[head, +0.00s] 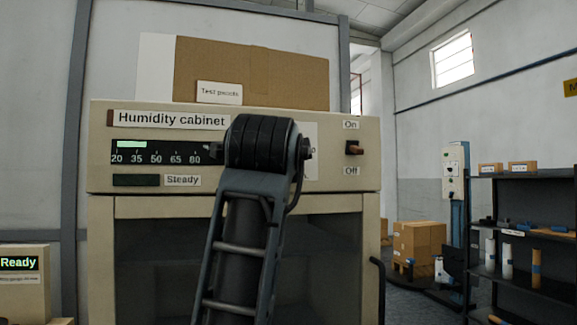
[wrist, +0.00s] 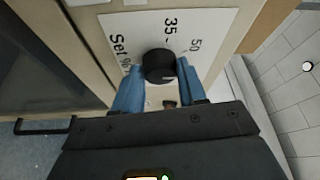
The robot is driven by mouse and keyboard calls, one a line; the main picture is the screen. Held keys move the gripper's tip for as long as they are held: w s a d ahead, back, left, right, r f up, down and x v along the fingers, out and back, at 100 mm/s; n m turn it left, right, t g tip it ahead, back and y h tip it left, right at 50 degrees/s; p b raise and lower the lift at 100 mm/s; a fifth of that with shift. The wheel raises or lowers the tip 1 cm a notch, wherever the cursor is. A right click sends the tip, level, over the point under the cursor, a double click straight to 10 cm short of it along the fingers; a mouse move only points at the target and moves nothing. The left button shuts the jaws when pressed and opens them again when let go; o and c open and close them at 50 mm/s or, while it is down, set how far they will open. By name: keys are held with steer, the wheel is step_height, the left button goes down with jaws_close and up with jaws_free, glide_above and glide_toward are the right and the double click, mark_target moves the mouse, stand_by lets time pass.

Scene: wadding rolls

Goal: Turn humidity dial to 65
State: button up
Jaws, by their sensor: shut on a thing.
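The humidity dial (wrist: 158,64) is a round black knob on a white plate (wrist: 118,24) in the wrist view. The plate carries "Set %" and the marks 35 and 50; other marks are hidden. My gripper (wrist: 161,80) has its blue fingers on either side of the dial and is shut on it. A small pale line on the knob faces lower right, past the 50 mark, toward my right finger. In the head view my arm hides the dial on the humidity cabinet (head: 101,146).
The "Steady" lamp (head: 136,180) looks dark. An on/off switch (head: 354,148) sits at the panel's right. A cardboard sheet (head: 290,75) stands on top. A dark shelf (head: 520,175) and boxes (head: 418,240) are farther right. A "Ready" unit (head: 25,285) is at lower left.

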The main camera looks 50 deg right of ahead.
steer(key=shift+r+m+g+y+b, duration=0.1)
steer(key=shift+m+g+y+b, duration=0.35)
steer(key=shift+m, duration=1.15)
steer(key=shift+d, duration=0.1)
steer(key=o, duration=1)
steer(key=shift+o, duration=0.2)
steer(key=shift+r, duration=0.1)
steer(key=v, duration=0.8)
steer(key=shift+w, duration=0.1)
